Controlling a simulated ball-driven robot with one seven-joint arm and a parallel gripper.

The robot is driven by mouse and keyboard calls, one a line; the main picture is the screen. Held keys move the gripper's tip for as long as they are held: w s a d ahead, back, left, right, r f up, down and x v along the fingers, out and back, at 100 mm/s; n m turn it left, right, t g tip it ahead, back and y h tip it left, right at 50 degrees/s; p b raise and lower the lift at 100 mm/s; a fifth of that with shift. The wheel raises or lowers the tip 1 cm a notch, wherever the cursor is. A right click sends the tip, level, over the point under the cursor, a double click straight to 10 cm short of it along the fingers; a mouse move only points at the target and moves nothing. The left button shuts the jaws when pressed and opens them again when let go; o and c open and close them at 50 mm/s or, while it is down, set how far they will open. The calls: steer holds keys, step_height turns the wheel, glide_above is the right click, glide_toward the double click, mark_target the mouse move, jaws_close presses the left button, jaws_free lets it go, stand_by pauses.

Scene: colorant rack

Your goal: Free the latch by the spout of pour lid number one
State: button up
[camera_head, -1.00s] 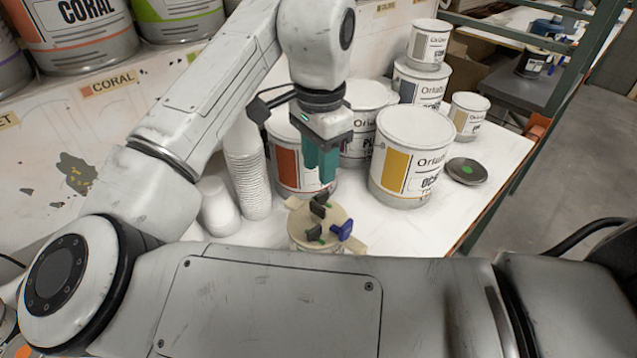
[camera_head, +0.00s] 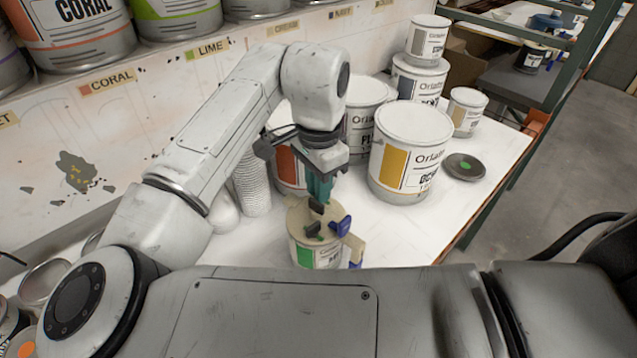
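A tan pour lid (camera_head: 300,221) sits on a can with a green label (camera_head: 304,254) on the white bench. The lid carries dark latches, one near its far side (camera_head: 315,206) and one nearer its middle (camera_head: 312,229). A blue part (camera_head: 341,225) and a tan projection, which looks like a spout (camera_head: 354,246), are at its right side. My gripper (camera_head: 319,196), with teal fingers pointing down, is right above the far dark latch. The fingertips overlap that latch in the picture; I cannot tell whether they touch it or how far apart they are.
A large can with an ochre label (camera_head: 403,172) stands behind and right of the lid. Several other cans stand farther back. Stacked white cups (camera_head: 252,185) are left of my gripper. The bench front right of the lid is clear.

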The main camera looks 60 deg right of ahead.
jaws_close()
steer(key=shift+r, duration=0.1)
steer(key=shift+n+p, duration=0.6)
steer(key=shift+p, duration=0.05)
steer(key=shift+n, duration=0.4)
steer(key=shift+o, duration=2)
jaws_free()
